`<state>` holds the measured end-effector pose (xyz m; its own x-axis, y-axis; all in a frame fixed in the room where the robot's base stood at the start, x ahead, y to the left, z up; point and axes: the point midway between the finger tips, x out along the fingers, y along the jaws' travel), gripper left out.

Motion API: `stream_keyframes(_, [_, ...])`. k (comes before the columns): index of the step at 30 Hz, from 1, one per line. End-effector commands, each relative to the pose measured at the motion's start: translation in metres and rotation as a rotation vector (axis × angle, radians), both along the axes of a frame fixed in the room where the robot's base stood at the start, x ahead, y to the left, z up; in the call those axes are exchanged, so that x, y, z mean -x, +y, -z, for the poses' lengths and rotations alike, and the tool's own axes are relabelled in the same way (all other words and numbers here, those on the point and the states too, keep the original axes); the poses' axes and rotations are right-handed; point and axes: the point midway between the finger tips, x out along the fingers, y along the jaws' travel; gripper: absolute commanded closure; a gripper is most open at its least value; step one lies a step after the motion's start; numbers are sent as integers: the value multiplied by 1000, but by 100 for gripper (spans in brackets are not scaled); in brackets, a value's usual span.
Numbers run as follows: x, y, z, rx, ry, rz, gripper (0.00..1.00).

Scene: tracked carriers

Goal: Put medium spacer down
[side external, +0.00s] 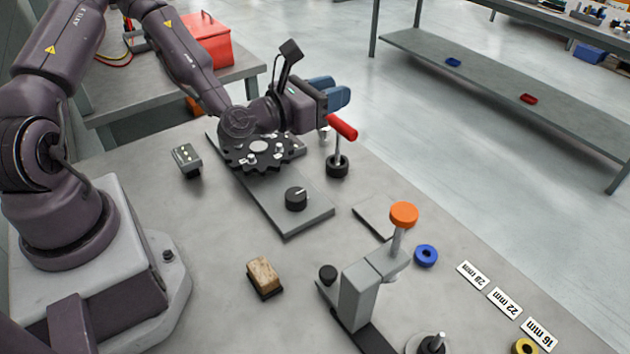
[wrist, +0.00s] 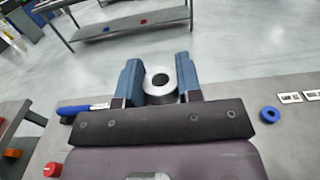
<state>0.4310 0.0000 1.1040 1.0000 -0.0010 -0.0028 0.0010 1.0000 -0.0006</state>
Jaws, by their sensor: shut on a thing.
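My gripper (side external: 337,93) is stretched out level, high above the bench's far edge in the side external view. In the wrist view its two blue fingers (wrist: 159,80) are shut on a pale grey ring with a dark hole, which looks like the medium spacer (wrist: 160,69). The fingers hide the spacer in the side external view. Labels for 28 mm (side external: 473,275), 22 mm (side external: 504,302) and 16 mm (side external: 538,331) lie in a row on the right of the bench. A blue ring (side external: 426,255) lies left of the 28 mm label, and a yellow ring (side external: 524,346) lies near the 16 mm label.
A grey clamp fixture with an orange knob (side external: 403,214) stands before the blue ring. A red-handled tool (side external: 341,127) stands upright below my gripper. A black toothed wheel (side external: 262,152) lies on a grey plate (side external: 287,216). A wood-topped brush (side external: 263,275) lies in front.

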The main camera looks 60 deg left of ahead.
Motion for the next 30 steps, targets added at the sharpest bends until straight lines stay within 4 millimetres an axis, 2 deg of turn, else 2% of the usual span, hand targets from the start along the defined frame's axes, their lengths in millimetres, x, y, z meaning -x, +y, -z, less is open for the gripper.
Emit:
stream_keyframes(14, [0,1,-4,0,-6,-2,92])
stream_keyframes(17, [0,1,-14,-2,-8,-3,92])
stream_keyframes(25, [0,1,-55,-4,-8,-3,92])
stream_keyframes(30, [-8,-36,-55,2,-4,49,92])
